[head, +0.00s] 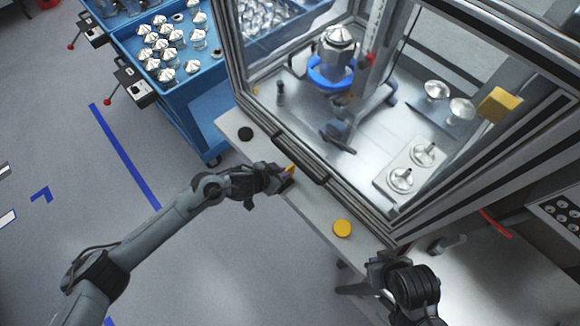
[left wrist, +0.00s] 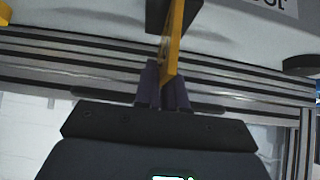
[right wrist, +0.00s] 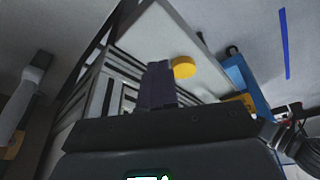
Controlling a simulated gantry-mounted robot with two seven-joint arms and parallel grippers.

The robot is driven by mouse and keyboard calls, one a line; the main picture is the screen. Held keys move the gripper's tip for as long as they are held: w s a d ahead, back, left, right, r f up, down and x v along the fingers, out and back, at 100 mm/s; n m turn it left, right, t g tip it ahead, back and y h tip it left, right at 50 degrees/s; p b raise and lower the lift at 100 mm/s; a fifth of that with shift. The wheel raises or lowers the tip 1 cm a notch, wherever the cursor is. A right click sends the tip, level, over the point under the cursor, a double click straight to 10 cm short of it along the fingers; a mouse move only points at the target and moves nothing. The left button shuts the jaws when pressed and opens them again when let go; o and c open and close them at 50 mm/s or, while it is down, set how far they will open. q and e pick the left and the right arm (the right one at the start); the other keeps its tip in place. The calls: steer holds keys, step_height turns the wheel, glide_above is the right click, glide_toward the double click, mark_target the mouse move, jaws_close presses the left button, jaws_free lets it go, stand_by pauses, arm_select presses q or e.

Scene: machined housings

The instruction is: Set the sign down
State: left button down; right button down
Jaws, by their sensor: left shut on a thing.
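The sign is a thin yellow plate (left wrist: 174,45), seen nearly edge-on in the left wrist view with a dark block at its far end. My left gripper (left wrist: 162,88) is shut on it. In the head view the sign (head: 291,169) is a small yellow patch at the tips of my left gripper (head: 283,178), over the left part of the pale ledge in front of the glazed enclosure. I cannot tell whether it touches the ledge. My right gripper (right wrist: 158,84) has its fingers together with nothing seen between them; its arm is at the lower right of the head view.
On the ledge (head: 312,213) lie a yellow disc (head: 342,228) and a black disc (head: 246,133), with bare surface between. A dark handle (head: 300,160) is on the enclosure frame just behind the left gripper. A blue cart (head: 190,95) with metal housings stands at upper left.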

mark_target(289, 168)
arm_select(q)
steer(key=w+d, duration=0.2)
steer(key=d, duration=0.1)
steer(key=shift+w+r, duration=0.1)
steer(key=shift+w, duration=0.2)
steer(key=shift+a+f, duration=0.1)
steer(key=shift+f, duration=0.25)
steer(key=shift+f, duration=0.15)
steer(key=c, duration=1.2)
jaws_free()
